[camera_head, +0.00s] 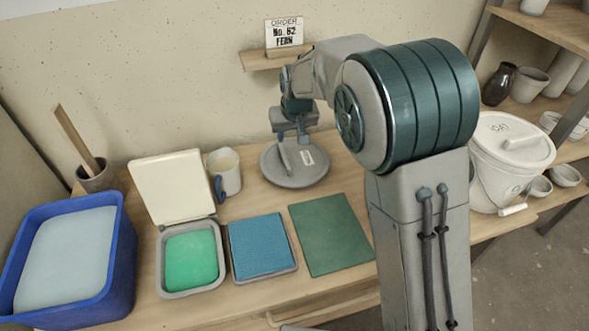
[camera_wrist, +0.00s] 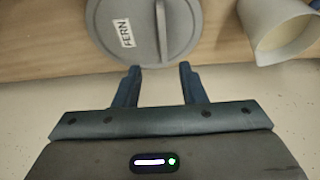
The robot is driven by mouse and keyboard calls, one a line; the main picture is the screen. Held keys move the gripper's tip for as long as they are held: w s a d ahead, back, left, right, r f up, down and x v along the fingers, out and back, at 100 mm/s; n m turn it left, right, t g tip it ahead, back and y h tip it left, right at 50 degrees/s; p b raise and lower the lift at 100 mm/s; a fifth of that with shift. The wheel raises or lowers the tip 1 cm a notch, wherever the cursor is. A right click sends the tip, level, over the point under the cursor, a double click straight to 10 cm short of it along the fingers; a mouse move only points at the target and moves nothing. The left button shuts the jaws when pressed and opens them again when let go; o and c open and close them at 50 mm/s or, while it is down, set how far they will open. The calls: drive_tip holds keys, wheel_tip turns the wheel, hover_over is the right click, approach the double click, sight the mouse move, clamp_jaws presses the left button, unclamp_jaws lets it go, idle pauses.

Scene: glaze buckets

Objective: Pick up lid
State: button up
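A round grey lid (camera_head: 310,176) with a raised bar handle lies flat on the wooden table near the wall. Its white label reads FERN in the wrist view, where the lid (camera_wrist: 107,45) is at the top. My gripper (camera_head: 292,140) is over the wall-side part of the lid in the head view. In the wrist view my gripper (camera_wrist: 159,69) is open and empty, its fingertips apart, with the lid's handle (camera_wrist: 161,30) in line with the gap beyond them. The head view does not show clearly how high the fingers are above the lid.
A mug (camera_head: 227,172) stands left of the lid. A green mat (camera_head: 330,235), a blue pad (camera_head: 262,246), an open box with a green pad (camera_head: 191,260) and a blue tub (camera_head: 120,250) are nearer. A lidded white bucket (camera_head: 497,178) stands right. An order card (camera_head: 284,33) reads FERN.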

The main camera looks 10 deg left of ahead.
hover_over(284, 156)
drive_tip(key=s+d, duration=0.2)
drive_tip(key=s, duration=0.1)
drive_tip(key=f, duration=0.7)
drive_tip(key=shift+w+a+b, duration=0.15)
drive_tip(key=shift+w+b, duration=0.05)
drive_tip(key=shift+b, duration=0.1)
drive_tip(key=shift+a+b+x, duration=0.2)
drive_tip(key=shift+b+x, duration=0.1)
drive_tip(key=shift+x, duration=2.85)
drive_tip(key=shift+r, duration=0.1)
clamp_jaws()
